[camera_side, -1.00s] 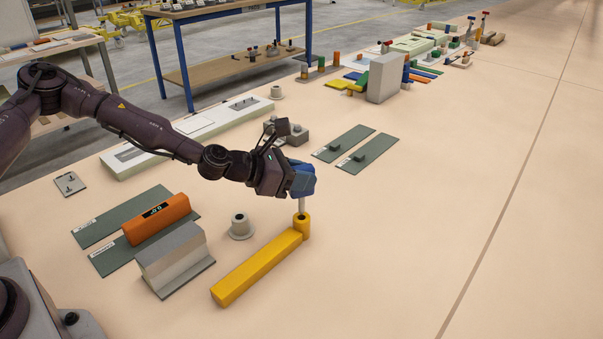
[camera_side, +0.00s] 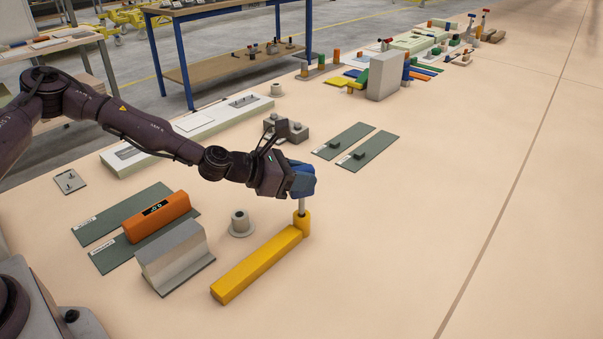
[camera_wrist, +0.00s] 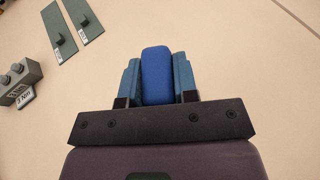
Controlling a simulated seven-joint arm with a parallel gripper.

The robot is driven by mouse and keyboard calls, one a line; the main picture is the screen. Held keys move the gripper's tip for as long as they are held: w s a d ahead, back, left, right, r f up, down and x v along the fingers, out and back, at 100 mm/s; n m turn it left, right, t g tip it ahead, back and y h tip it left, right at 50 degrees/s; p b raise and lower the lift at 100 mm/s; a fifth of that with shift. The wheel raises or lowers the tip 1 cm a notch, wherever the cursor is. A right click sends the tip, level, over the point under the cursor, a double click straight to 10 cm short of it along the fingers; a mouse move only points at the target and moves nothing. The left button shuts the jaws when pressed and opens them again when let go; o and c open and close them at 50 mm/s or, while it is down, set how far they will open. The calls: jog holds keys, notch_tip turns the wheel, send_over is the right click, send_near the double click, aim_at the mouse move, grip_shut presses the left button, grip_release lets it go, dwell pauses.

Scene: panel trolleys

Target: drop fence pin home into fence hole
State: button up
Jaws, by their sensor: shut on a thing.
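The fence (camera_side: 258,265) is a long yellow bar lying on the table, with a round yellow socket at its far right end that holds the fence hole (camera_side: 302,223). The fence pin (camera_side: 302,205) has a grey shank and a blue head. My gripper (camera_side: 302,180) is shut on the blue head, which also shows between the two fingers in the wrist view (camera_wrist: 157,75). The pin stands about upright over the socket, its lower end at or in the hole. How deep it sits I cannot tell. The wrist view hides the shank and socket.
A grey flanged bushing (camera_side: 240,223), a grey angled block (camera_side: 175,258) and an orange device (camera_side: 158,217) on green plates lie left of the fence. Grey blocks (camera_side: 290,130) and two green plates (camera_side: 357,145) lie behind. The table to the right is clear.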

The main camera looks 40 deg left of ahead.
aim_at(301, 198)
jog(key=shift+f, duration=2.65)
jog(key=o, duration=1)
jog(key=shift+o, duration=0.2)
jog(key=shift+s, duration=0.1)
jog(key=v, duration=0.7)
jog(key=shift+s+a+r, duration=0.2)
jog(key=shift+s+a, duration=0.05)
jog(key=shift+s, duration=0.05)
